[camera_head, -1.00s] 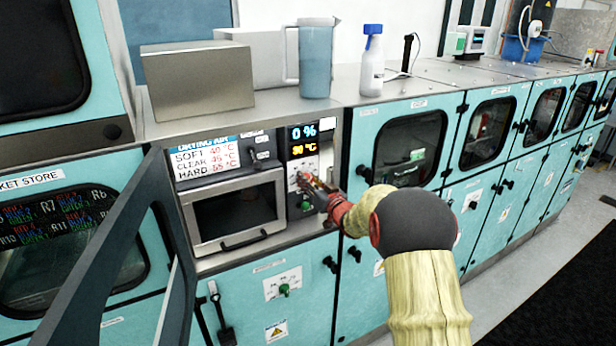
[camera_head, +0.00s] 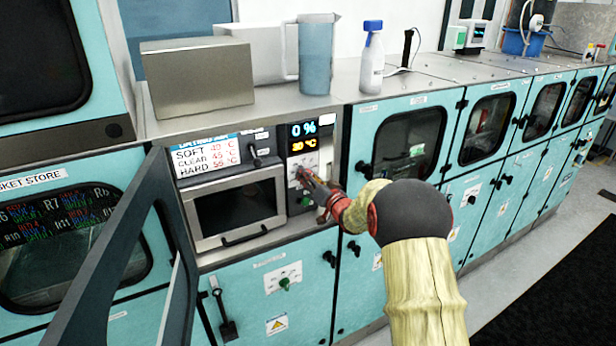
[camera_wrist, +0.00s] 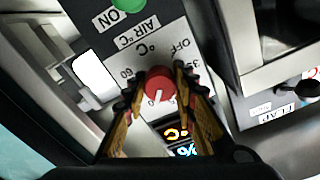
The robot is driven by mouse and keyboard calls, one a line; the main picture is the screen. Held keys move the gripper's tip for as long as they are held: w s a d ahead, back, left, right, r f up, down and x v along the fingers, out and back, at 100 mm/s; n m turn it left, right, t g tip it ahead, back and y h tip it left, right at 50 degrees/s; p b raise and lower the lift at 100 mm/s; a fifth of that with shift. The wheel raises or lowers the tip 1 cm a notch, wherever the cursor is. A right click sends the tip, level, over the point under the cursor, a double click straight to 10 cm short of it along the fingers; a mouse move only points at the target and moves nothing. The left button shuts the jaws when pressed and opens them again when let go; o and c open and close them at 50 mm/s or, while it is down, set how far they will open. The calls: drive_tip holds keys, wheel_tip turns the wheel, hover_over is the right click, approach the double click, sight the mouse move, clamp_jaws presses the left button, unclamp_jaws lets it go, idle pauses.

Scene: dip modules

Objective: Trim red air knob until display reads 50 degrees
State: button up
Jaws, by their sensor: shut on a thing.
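The red air knob (camera_wrist: 160,84) sits on a pale panel marked AIR °C in the wrist view. Its white pointer line is turned toward the display side of the panel. My gripper (camera_wrist: 161,92) is shut on the knob, with one finger on each side. In the head view my gripper (camera_head: 307,178) is at the control panel and largely hides the knob. In the wrist view the display (camera_wrist: 178,140) is partly hidden by a finger.
A small oven-like door (camera_head: 238,205) is left of the panel, under a drying-air card (camera_head: 206,157) listing SOFT, CLEAR and HARD. An open dark door (camera_head: 115,265) stands at the left. A jug (camera_head: 315,60) and bottle (camera_head: 371,65) stand on the counter above.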

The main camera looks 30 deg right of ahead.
drive_tip(key=o, duration=0.8)
drive_tip(key=shift+f, duration=0.25)
drive_tip(key=o, duration=0.4)
drive_tip(key=shift+r, duration=0.15)
drive_tip(key=shift+c, duration=0.2)
drive_tip(key=s, duration=1.2)
drive_tip(key=shift+d, duration=0.2)
